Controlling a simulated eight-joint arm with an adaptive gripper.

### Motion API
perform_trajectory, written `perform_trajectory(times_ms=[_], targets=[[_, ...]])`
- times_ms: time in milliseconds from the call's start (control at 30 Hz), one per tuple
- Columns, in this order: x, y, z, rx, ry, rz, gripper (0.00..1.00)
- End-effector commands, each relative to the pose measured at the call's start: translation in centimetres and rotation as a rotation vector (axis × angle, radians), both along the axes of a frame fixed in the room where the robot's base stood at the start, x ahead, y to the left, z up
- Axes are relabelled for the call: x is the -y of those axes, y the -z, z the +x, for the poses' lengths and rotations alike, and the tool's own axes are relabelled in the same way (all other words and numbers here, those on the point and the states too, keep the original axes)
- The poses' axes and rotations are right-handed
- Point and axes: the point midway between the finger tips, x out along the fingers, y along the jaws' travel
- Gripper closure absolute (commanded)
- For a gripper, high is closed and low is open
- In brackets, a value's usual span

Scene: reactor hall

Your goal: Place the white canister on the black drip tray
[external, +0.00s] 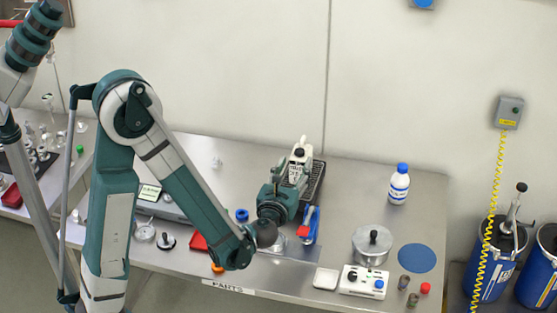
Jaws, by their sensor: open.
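The white canister (300,149) has a black top and shows upright just beyond my gripper, at the back middle of the bench. The black drip tray (317,181) lies behind and to the right of my gripper; its right side shows. The canister appears over the tray's far left part, but its base is hidden, so I cannot tell whether it rests on the tray. My gripper (297,172) is open and close to the canister, on its near side. My wrist hides much of the fingers and the tray's left part.
A blue-capped white bottle (399,184) stands right of the tray. A metal pot (372,244), a blue disc (417,258) and a white control box (363,281) sit at the right. A blue and red tool (311,226) lies near my wrist. The bench between tray and bottle is clear.

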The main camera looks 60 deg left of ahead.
Motion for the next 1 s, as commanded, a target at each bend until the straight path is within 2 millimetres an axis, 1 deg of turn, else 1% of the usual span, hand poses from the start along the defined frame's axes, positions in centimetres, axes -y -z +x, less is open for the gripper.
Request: perform_trajectory(times_ms=[167, 367, 667, 1000], targets=[[0.0, -0.2, -0.4, 0.019, -0.004, -0.046, 0.58], [0.0, -0.7, -1.4, 0.076, -0.018, -0.19, 0.58], [0.5, -1.2, -3.9, 0.204, -0.071, -0.513, 0.58], [2.0, -1.3, -7.5, 0.349, -0.161, -0.882, 0.58]])
